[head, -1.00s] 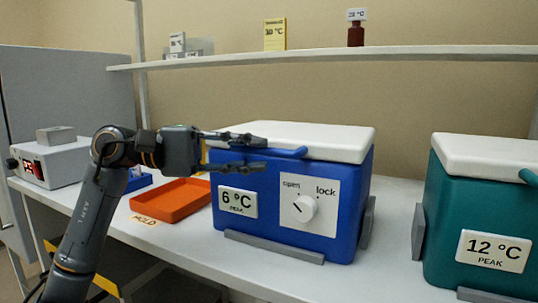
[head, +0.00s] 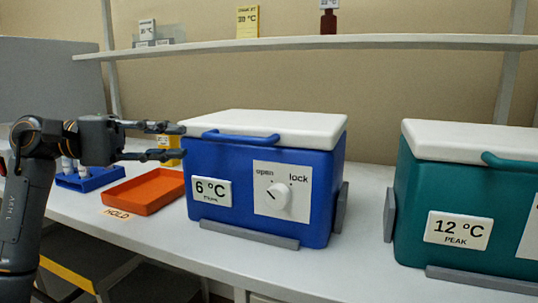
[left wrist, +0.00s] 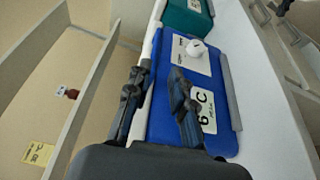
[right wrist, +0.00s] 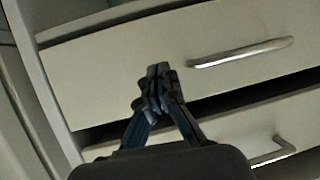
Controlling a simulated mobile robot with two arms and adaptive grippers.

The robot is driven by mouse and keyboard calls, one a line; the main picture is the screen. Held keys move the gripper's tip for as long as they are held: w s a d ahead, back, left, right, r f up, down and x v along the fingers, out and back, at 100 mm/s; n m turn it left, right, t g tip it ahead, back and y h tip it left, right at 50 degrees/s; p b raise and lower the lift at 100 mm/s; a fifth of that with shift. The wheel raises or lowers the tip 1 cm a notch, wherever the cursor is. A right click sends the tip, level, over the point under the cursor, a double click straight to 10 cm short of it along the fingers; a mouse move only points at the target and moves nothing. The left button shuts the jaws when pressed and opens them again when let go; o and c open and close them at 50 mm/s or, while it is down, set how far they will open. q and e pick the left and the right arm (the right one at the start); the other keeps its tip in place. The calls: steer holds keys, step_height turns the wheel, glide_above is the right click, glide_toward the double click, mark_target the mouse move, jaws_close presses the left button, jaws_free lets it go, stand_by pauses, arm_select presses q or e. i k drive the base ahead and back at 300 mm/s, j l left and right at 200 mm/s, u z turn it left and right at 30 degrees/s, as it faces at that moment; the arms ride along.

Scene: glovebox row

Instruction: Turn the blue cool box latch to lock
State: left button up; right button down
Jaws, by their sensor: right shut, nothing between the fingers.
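The blue cool box (head: 230,160) with a white lid stands on the bench. Its front has a white panel marked "open" and "lock" with a round white latch knob (head: 279,196). A dark mark on the knob's upper left seems to face "open". My left gripper (head: 184,141) is open and empty at the box's upper left edge, left of the knob and apart from it. In the left wrist view the knob (left wrist: 196,48) shows beyond the parted fingers. My right gripper (right wrist: 158,88) is shut and empty in front of drawers; the head view does not show it.
A teal cool box (head: 460,195) marked 12 °C stands to the right. An orange tray (head: 145,190) and a blue rack (head: 82,180) are on the left. Grey rails (head: 250,235) edge the blue box. A shelf (head: 300,44) runs above. Bench in front is clear.

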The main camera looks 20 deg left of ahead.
mark_target(277, 196)
steer(key=k, duration=1)
